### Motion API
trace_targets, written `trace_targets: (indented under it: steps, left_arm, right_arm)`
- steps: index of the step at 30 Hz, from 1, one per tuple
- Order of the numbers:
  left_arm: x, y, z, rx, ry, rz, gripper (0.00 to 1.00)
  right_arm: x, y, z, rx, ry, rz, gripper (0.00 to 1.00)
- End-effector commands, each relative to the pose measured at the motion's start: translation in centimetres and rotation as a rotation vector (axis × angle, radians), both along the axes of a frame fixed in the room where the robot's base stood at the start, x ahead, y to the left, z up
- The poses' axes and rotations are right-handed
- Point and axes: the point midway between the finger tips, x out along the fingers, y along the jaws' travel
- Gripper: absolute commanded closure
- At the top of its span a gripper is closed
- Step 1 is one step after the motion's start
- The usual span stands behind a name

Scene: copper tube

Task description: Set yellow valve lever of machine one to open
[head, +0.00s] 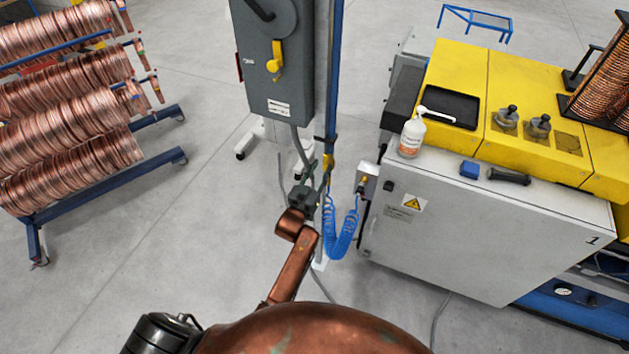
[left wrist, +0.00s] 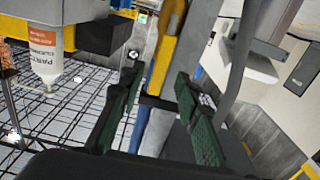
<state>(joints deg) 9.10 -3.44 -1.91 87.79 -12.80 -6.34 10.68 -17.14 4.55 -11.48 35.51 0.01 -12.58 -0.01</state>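The yellow valve lever (head: 327,163) shows as a small yellow piece on the blue vertical post, left of machine one (head: 480,240), the pale cabinet marked 1. My left gripper (head: 312,190) is at the post, just below and against the yellow piece in this view. In the left wrist view the left gripper (left wrist: 160,110) is open, its green-padded fingers apart. A long yellow part (left wrist: 165,45), seemingly the lever, shows beyond and between the fingers, with a blue part below it. Contact cannot be told. My right gripper is not in view.
A grey switch box (head: 283,90) with its own yellow knob (head: 275,60) hangs above. A coiled blue hose (head: 343,230) hangs beside the gripper. A white bottle (head: 412,135) stands on machine one. Copper coils (head: 70,150) on a blue rack stand left. Floor between is clear.

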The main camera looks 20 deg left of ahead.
Motion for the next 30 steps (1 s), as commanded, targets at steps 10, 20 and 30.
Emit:
trace_targets:
  steps: [10,20,30]
  left_arm:
    - [-6.7,0.5,-0.1,-0.001,0.002,0.001,0.7]
    - [-8.0,0.5,0.0,-0.001,0.0,0.0,0.7]
    - [-8.0,0.5,0.0,-0.001,0.001,0.0,0.7]
  right_arm:
    - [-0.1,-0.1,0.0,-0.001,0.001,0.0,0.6]
    - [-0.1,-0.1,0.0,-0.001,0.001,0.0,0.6]
    - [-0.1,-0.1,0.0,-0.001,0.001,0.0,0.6]
